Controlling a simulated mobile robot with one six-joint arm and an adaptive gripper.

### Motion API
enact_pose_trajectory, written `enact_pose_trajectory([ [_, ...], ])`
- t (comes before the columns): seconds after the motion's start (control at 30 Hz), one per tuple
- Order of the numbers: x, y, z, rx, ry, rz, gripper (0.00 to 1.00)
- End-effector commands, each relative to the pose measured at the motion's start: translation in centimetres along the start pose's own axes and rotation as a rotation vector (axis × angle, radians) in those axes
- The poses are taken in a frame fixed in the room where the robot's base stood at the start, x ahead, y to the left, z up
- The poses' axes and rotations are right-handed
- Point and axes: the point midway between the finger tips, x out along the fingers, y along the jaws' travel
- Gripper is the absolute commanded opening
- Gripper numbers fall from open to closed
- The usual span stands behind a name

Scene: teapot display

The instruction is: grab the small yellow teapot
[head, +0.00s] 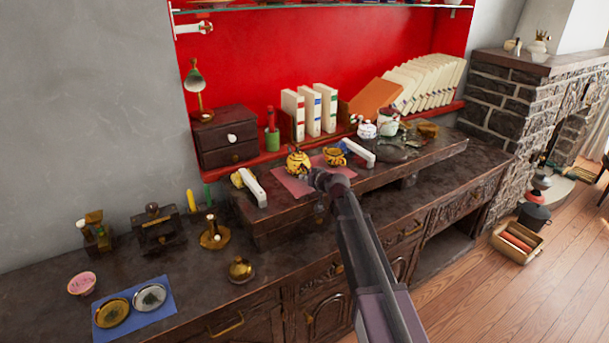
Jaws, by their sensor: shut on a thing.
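The small yellow teapot (298,161) with dark markings is at the raised wooden shelf, over the left part of a pink-red mat (288,184). My arm reaches up from the lower right, and my gripper (311,176) is at the teapot's lower right side. The gripper is shut on the teapot. The fingers are small and partly hidden by my wrist, so the exact contact point cannot be seen. I cannot tell whether the teapot rests on the mat or is slightly lifted.
A yellow cup-like piece (335,156) stands just right of the teapot. White bars lie at left (254,188) and right (358,152). A white pot (367,130) and jar (388,121) stand farther right. Books (313,110) and a small drawer chest (224,137) are behind.

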Motion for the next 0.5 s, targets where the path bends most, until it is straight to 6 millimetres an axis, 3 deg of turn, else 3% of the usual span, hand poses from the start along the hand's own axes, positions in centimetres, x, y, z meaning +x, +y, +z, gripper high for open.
enact_pose_trajectory([
  [0.5,-0.9,-0.5,-2.3,0.000,0.001,0.001,0.00],
])
